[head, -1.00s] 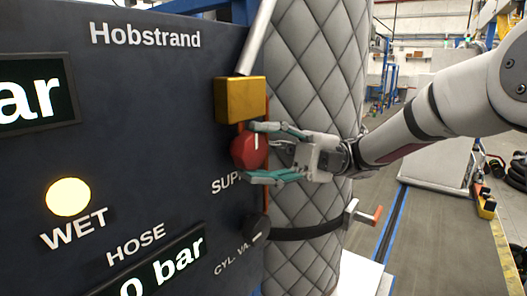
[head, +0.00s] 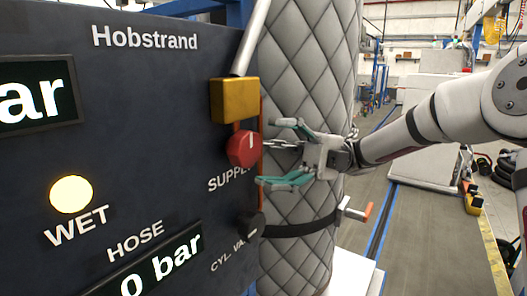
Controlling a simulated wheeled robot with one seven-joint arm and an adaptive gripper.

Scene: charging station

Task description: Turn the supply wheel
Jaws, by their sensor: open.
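The supply wheel is a red knob (head: 242,149) with a white mark near its top, on the dark panel (head: 150,90) above a partly hidden "SUPPLY" label. My gripper (head: 285,152) is in the head view just right of the knob, pointing left at it. Its teal-padded fingers are spread open, one above and one below the knob's height. The fingertips appear clear of the knob and nothing is between them.
A yellow block (head: 235,100) with a grey lever sits just above the knob. A black valve knob (head: 251,225) is below. A quilted grey column (head: 305,70) stands close behind my gripper.

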